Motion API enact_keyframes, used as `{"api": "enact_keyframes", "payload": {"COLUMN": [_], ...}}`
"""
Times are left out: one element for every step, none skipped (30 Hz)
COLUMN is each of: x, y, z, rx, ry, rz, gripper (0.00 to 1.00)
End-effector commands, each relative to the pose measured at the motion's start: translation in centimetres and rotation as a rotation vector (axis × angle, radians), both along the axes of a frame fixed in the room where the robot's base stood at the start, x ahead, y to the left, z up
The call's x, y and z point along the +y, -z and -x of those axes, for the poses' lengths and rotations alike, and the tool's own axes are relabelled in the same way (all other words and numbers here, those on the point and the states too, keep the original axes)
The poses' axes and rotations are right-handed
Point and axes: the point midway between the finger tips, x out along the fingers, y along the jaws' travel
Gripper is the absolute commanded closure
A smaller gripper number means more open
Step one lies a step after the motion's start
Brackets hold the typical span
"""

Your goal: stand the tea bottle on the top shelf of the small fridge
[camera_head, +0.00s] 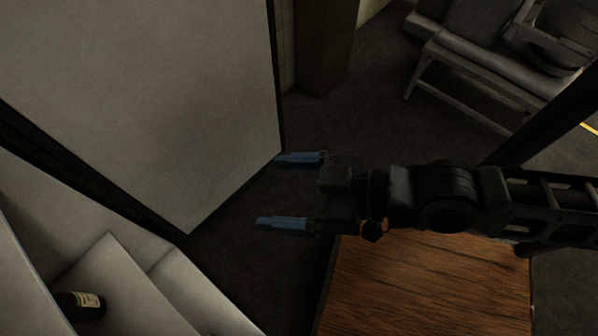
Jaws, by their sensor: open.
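The small fridge (120,272) is at the lower left, with pale inner walls and ledges. Its large pale door (150,90) stands open at the upper left. A dark bottle with a light label (80,305), probably the tea bottle, is inside at the lower left. It looks to be lying on its side, and its left end is cut off by a pale edge. My gripper (267,190) is open and empty, its two blue fingers pointing left. It is right of the fridge and apart from the bottle, with one fingertip near the door's lower right edge in the picture.
A wooden tabletop (430,285) lies below my arm at the lower middle. A bench (490,70) with dark items stands at the upper right. A dark post (325,45) rises behind the door. Bare dark floor (240,245) shows between fridge and table.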

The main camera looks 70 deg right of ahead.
Motion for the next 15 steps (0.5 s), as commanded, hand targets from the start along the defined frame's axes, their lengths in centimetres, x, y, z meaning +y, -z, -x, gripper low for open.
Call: {"api": "enact_keyframes", "payload": {"x": [-0.8, -1.1, -1.4, -1.6, -1.7, -1.8, -1.9, -1.9, -1.9, -1.9, -1.9, -1.9, -1.8, -1.8, -1.8], "y": [-0.2, -0.5, -0.9, -1.2, -1.5, -1.9, -2.2, -2.4, -2.7, -2.9, -3.0, -3.2, -3.2, -3.3, -3.3], "z": [1.8, 2.7, 3.8, 4.5, 5.1, 5.9, 6.4, 6.8, 7.2, 7.5, 7.7, 7.9, 8.0, 8.0, 8.0], "rx": [0.004, -0.002, -0.010, -0.016, -0.022, -0.029, -0.033, -0.036, -0.042, -0.044, -0.048, -0.050, -0.051, -0.052, -0.053], "ry": [0.033, 0.048, 0.066, 0.076, 0.084, 0.092, 0.097, 0.099, 0.103, 0.103, 0.105, 0.105, 0.106, 0.106, 0.106], "rz": [0.017, 0.026, 0.039, 0.046, 0.051, 0.059, 0.062, 0.068, 0.070, 0.073, 0.074, 0.076, 0.077, 0.077, 0.077], "gripper": [0.06, 0.06, 0.06, 0.06, 0.06, 0.06, 0.06, 0.06, 0.06, 0.06, 0.06, 0.06, 0.06, 0.06, 0.06]}}
